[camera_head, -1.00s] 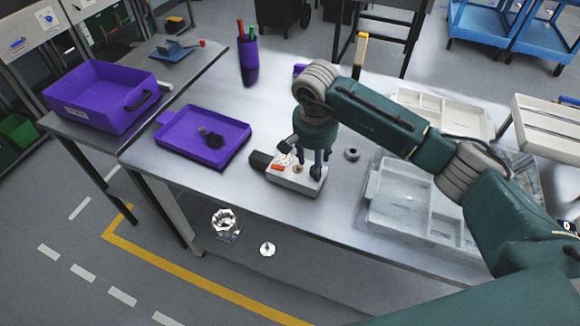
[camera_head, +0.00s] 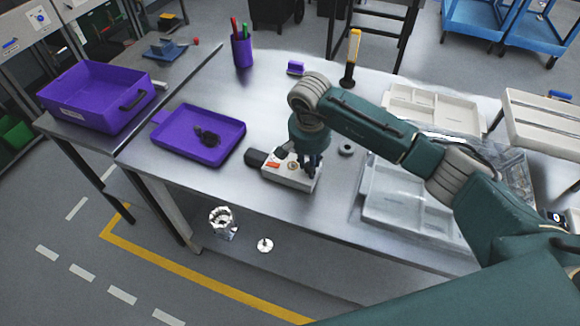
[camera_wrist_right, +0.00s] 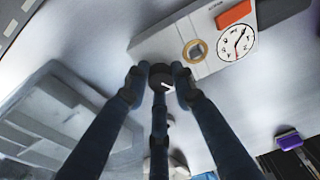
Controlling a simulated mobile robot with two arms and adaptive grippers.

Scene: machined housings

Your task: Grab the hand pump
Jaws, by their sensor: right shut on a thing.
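The hand pump, which I take to be the white block with a dial gauge, an orange-red part and a black end (camera_head: 274,166), lies on the metal table near its front edge. It also shows at the top of the right wrist view (camera_wrist_right: 207,42), with a brass-coloured ring beside the gauge. My right gripper (camera_head: 310,164) is over the pump's right end. In the right wrist view its fingers (camera_wrist_right: 159,82) are closed around a round black knob at the pump's edge; whether the knob joins the body is hard to see. My left gripper is not in view.
A purple tray (camera_head: 174,145) with a dark item lies left of the pump. A dark ring (camera_head: 346,150) and a compartment tray (camera_head: 400,205) are close on the right. A pen cup (camera_head: 242,52), a small purple item (camera_head: 295,68) and a yellow-handled tool (camera_head: 353,52) stand behind.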

